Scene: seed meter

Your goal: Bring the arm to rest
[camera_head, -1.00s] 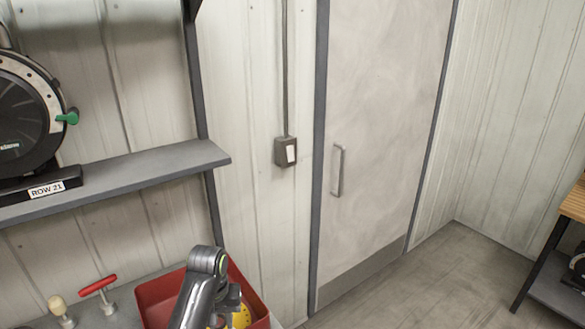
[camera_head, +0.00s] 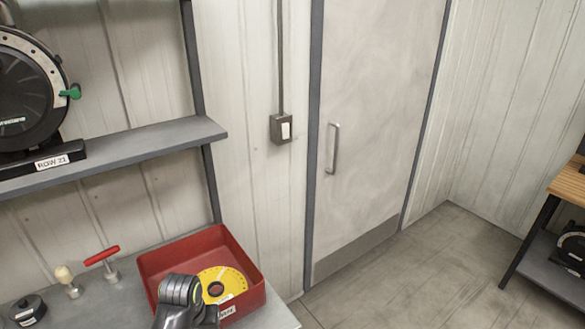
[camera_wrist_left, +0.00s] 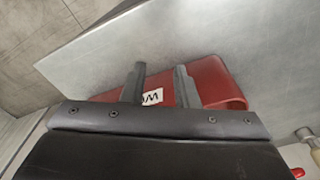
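My left arm enters at the bottom of the head view, in front of the red bin. The left gripper (camera_wrist_left: 160,84) shows in the left wrist view with its two fingers apart and nothing between them. Beyond the fingertips is the front of the red bin (camera_wrist_left: 215,80), with a white label partly hidden by the fingers. In the head view, the red bin (camera_head: 190,245) stands on the grey bench, and a yellow disc (camera_head: 235,278) with a dark centre lies in it. My right gripper is in neither view.
The grey bench (camera_head: 120,295) also holds a red-handled tool (camera_head: 102,256), a wooden-knobbed tool (camera_head: 65,275) and a dark round part (camera_head: 27,309). A shelf (camera_head: 150,142) above carries a seed meter (camera_head: 30,95) labelled ROW 21. Floor is clear before the door (camera_head: 370,110).

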